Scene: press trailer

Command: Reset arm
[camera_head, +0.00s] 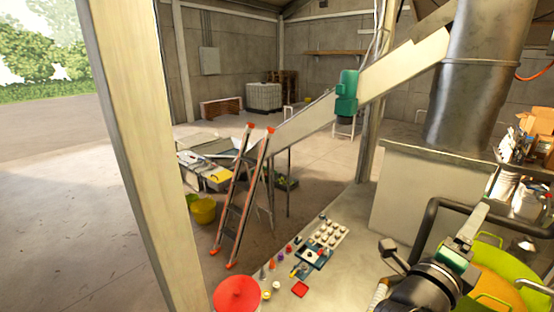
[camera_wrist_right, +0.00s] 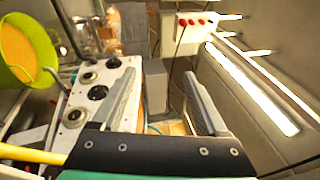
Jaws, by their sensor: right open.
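My right arm comes in at the lower right of the head view, and its gripper (camera_head: 480,212) points up and away over the machine side. In the right wrist view the two grey fingers of this gripper (camera_wrist_right: 160,78) stand wide apart. No object shows held between them. A grey box-like post and part of the floor show beyond the gap. My left arm and gripper do not show in the head view.
Green-yellow tubs (camera_head: 496,288) with orange contents stand close to my right arm. A white panel with black knobs (camera_wrist_right: 97,92) lies left of the fingers. A red round lid (camera_head: 238,294), small coloured parts and a ladder (camera_head: 236,205) stand left. Open floor lies farther left.

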